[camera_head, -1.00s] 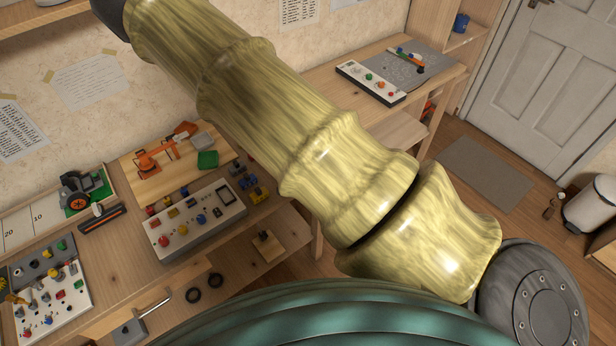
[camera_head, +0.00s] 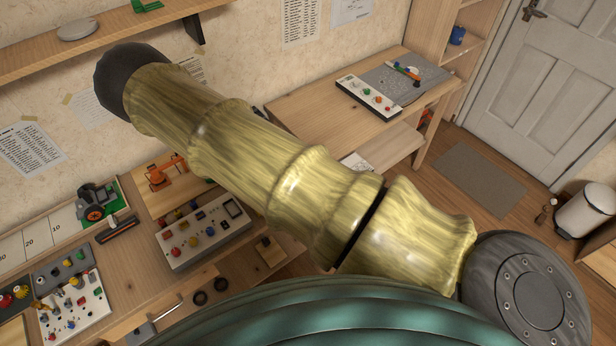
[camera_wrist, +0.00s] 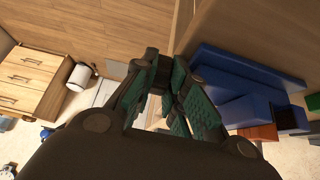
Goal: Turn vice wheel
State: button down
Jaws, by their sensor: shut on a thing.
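My gripper (camera_wrist: 163,78) shows in the wrist view with dark fingers and green pads, its tips brought close together. What lies between the pads is hidden or too dark to make out. My gripper is out of sight in the head view. I cannot identify a vice wheel in either view. A grey block (camera_head: 142,334) with a metal rod, possibly a vice, sits at the lower left of the head view, partly cut off. No contact between my gripper and this block shows.
The workbench holds a grey control panel (camera_head: 205,233), a toy tractor (camera_head: 96,203) and a board of coloured knobs (camera_head: 75,305). A shelf (camera_head: 100,45) hangs on the wall above. The wrist view shows blue furniture (camera_wrist: 225,75), drawers (camera_wrist: 30,75) and bare wooden floor.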

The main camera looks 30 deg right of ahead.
dwell(0.4)
jog(key=c, duration=1.7)
grip_release()
jog(key=shift+r, duration=0.1)
jog(key=shift+v, duration=5.9)
jog(key=shift+w, duration=0.1)
